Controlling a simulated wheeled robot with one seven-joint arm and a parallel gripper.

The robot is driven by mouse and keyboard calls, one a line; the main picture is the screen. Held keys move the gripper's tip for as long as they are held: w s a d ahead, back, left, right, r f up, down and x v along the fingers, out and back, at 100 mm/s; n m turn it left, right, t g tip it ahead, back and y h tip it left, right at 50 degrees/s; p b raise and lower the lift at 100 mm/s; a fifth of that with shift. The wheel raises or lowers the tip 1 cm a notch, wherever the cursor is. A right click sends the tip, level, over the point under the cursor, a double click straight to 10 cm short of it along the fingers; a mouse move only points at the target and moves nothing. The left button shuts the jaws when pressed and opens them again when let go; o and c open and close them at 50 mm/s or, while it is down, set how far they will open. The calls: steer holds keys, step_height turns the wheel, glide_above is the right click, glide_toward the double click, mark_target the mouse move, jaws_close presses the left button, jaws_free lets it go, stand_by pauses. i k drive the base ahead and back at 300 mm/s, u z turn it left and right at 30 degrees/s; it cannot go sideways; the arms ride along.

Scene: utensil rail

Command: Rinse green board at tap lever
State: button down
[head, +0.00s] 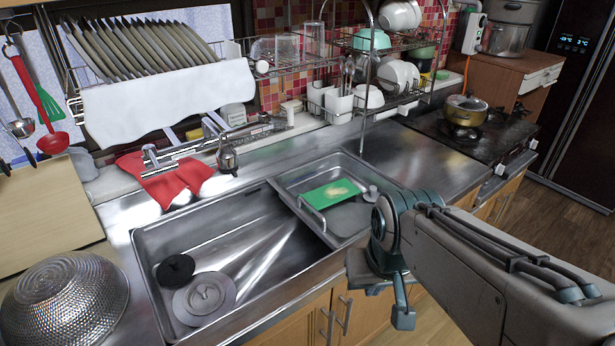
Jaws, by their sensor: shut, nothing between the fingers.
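The green board (332,193) lies tilted in the smaller right basin (290,180) of the steel sink. It has a pale patch on its face, and a bar handle crosses the basin near its left end. The chrome tap (215,130) stands behind the sink, with its spout reaching left and a rounded lever part (228,158) at its front. My gripper (403,318) is at the sink's front right edge, below my wrist, pointing down. It is shut and empty, apart from the board and tap. My wrist partly hides its shape.
The large left basin (250,240) holds a black disc (175,270) and a grey lid (204,298). A metal colander (65,300) stands at left. A red cloth (165,180) lies behind the sink. Racks hang above. The counter right of the sink is clear up to the stove (470,135).

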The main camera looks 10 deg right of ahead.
mark_target(159, 170)
steer(key=z, duration=0.05)
steer(key=k, duration=1.1)
steer(key=u, duration=1.15)
steer(key=i, duration=1.3)
steer(key=z, duration=0.45)
